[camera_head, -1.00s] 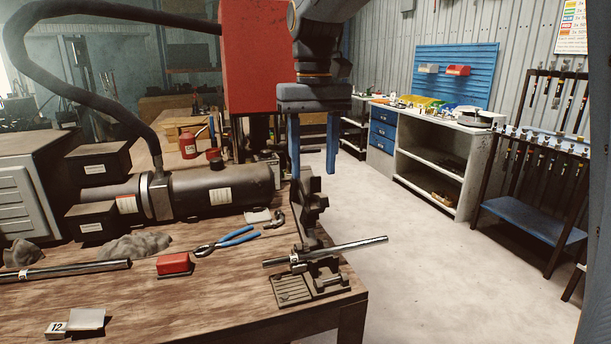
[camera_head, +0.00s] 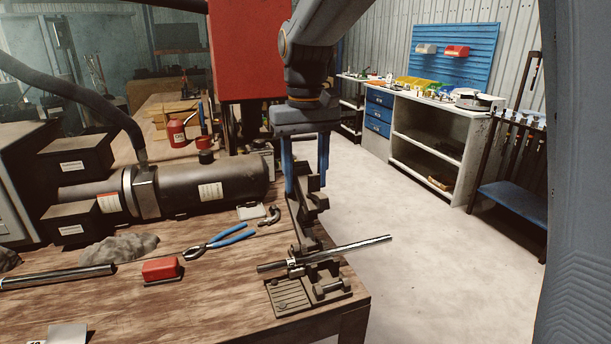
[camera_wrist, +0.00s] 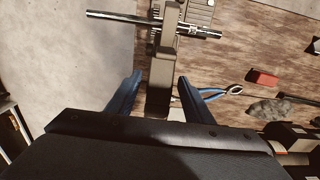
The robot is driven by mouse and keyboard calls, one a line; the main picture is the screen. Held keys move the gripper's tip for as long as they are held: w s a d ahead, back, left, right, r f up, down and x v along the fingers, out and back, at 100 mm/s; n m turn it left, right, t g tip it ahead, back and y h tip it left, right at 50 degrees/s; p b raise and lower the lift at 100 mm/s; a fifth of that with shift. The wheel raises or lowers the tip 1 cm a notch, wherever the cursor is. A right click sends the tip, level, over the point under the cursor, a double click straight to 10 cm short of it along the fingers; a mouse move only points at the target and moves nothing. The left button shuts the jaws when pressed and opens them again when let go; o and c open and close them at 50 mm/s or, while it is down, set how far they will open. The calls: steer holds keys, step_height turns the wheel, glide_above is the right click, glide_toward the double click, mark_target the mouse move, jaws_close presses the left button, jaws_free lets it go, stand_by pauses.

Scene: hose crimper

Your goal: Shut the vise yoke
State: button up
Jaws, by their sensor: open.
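The dark metal vise stands at the table's front right corner, its ridged base (camera_head: 290,296) flat on the wood. Its yoke (camera_head: 309,206) stands raised, leaning up from the back of the base; it also shows in the wrist view (camera_wrist: 161,72) as a long bar. A shiny metal tube (camera_head: 345,248) lies across the vise and sticks out past the table edge. My gripper (camera_head: 306,186) has two blue fingers, apart, at the yoke's upper end. In the wrist view my gripper (camera_wrist: 158,85) has one finger on each side of the yoke, with gaps showing.
Blue-handled pliers (camera_head: 220,241), a red block (camera_head: 161,269) and a grey cloth (camera_head: 120,248) lie left of the vise. A large dark cylinder (camera_head: 215,185) lies behind them. A red panel (camera_head: 240,50) hangs close left of my arm. Right of the table is open floor.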

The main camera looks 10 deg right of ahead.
steer(key=shift+f, duration=0.35)
jaws_close()
